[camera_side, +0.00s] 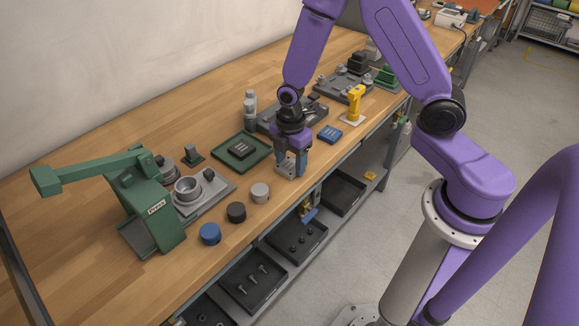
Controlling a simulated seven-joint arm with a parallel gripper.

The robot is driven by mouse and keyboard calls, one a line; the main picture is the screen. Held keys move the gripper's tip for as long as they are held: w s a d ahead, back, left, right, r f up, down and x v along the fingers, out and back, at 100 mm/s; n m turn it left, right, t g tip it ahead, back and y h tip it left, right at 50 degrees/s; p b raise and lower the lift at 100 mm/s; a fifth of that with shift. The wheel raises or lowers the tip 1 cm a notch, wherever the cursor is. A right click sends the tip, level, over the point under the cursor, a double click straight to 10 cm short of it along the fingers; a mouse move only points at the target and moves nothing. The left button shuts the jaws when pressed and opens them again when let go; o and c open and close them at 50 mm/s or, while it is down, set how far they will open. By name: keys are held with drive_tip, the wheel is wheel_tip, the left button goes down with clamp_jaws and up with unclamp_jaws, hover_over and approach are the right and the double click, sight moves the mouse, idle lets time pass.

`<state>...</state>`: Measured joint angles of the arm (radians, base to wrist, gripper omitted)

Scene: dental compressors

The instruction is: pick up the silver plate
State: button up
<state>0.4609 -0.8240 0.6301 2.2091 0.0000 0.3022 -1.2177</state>
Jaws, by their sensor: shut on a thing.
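My gripper (291,168) points down near the front edge of the wooden table, right of the green tray. Its fingers are shut on a small silver piece, which appears to be the silver plate (291,162). The fingers hide most of it, so its shape and tilt are hard to make out. The fingertips are close to the tabletop; I cannot tell whether the piece touches it.
Left of my gripper are a green tray (222,147) with a dark block, silver (261,192), black (236,213) and blue (210,234) round pieces, and a green press (150,212). A blue block (330,133) and yellow tool (355,103) stand to the right.

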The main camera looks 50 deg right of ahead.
drive_tip(key=shift+r, duration=0.15)
drive_tip(key=shift+r, duration=0.5)
wheel_tip(320, 180, up, 2)
drive_tip(key=shift+r, duration=0.1)
drive_tip(key=shift+s+d+r, duration=0.75)
drive_tip(key=shift+s+r, duration=4)
drive_tip(key=shift+s, duration=2.05)
hover_over(291, 164)
drive_tip(key=w+d, duration=0.1)
drive_tip(key=d, duration=0.2)
drive_tip(key=w+d+f, duration=0.3)
drive_tip(key=w+d, duration=0.6)
drive_tip(key=w, duration=0.4)
drive_tip(key=shift+s+a+f, duration=0.1)
drive_tip(key=shift+a+f, duration=0.05)
drive_tip(key=shift+f, duration=1)
drive_tip(key=shift+s+a+f, duration=0.1)
drive_tip(key=shift+a+f, duration=0.05)
drive_tip(key=shift+f, duration=1)
drive_tip(key=shift+f, duration=1.05)
